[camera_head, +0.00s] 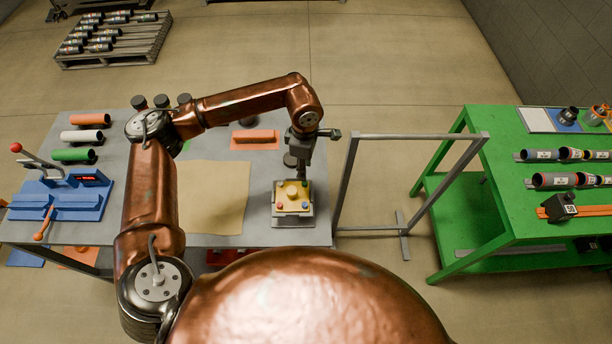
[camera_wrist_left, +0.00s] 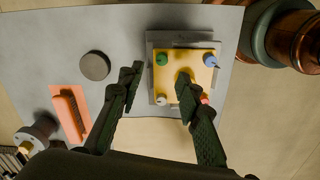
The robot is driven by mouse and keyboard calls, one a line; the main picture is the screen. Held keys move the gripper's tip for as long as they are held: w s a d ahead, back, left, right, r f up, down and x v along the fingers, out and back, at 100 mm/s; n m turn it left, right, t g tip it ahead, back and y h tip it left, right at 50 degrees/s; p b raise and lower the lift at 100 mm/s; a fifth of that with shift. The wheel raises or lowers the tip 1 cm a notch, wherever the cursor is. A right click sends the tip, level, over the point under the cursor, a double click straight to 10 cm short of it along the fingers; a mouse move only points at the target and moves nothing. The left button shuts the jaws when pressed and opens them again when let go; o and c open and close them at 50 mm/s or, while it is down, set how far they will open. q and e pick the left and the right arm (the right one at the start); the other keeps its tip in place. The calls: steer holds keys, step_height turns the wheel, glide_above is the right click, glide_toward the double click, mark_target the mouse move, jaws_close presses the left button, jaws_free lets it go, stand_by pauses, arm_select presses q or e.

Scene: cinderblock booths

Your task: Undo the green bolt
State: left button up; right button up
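The green bolt (camera_wrist_left: 162,60) sits at one corner of a yellow plate (camera_wrist_left: 171,92) in the left wrist view. Blue (camera_wrist_left: 210,60), white (camera_wrist_left: 160,100) and red (camera_wrist_left: 204,99) bolts are at the other corners. The yellow plate also shows on its grey block in the head view (camera_head: 292,194). My left gripper (camera_wrist_left: 160,76) is open and empty above the plate. One finger appears left of the plate, the other over its middle, with the green bolt just above the gap. Contact with the bolt cannot be told. My right gripper is not in view.
A blue fixture (camera_head: 62,200) with levers is at the left. A grey metal frame (camera_head: 345,185) stands between this table and the green table (camera_head: 500,205).

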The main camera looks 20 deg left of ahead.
mark_target(304, 183)
arm_select(q)
step_height(304, 183, down, 7)
steer(key=shift+s+f+p, duration=0.1)
steer(key=shift+f+p, duration=0.05)
steer(key=shift+p, duration=0.55)
steer(key=shift+c, duration=0.7)
jaws_close()
